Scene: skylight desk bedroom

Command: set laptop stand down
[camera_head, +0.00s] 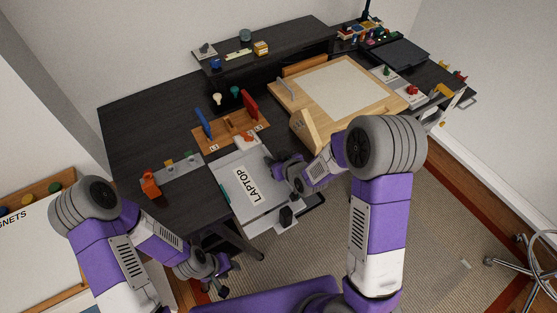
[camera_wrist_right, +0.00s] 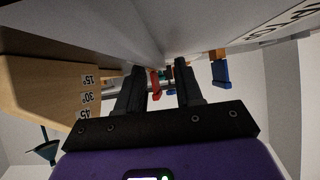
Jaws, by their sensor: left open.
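The laptop stand (camera_head: 238,184) is a light grey panel marked LAPTOP. It lies over the front edge of the desk, its lower part reaching past the edge. My right gripper (camera_head: 284,171) is at its right side. Whether the stand touches the desk all along cannot be seen. My left gripper (camera_head: 219,276) is open and empty, low in front of the desk.
A wooden rack (camera_head: 229,133) with blue and red pieces stands just behind the stand. A wooden drawing board (camera_head: 343,88) is to the right, with an angle-marked wooden block (camera_wrist_right: 60,88) near my right gripper. A grey strip (camera_head: 178,179) with small blocks lies left. The desk's far left is clear.

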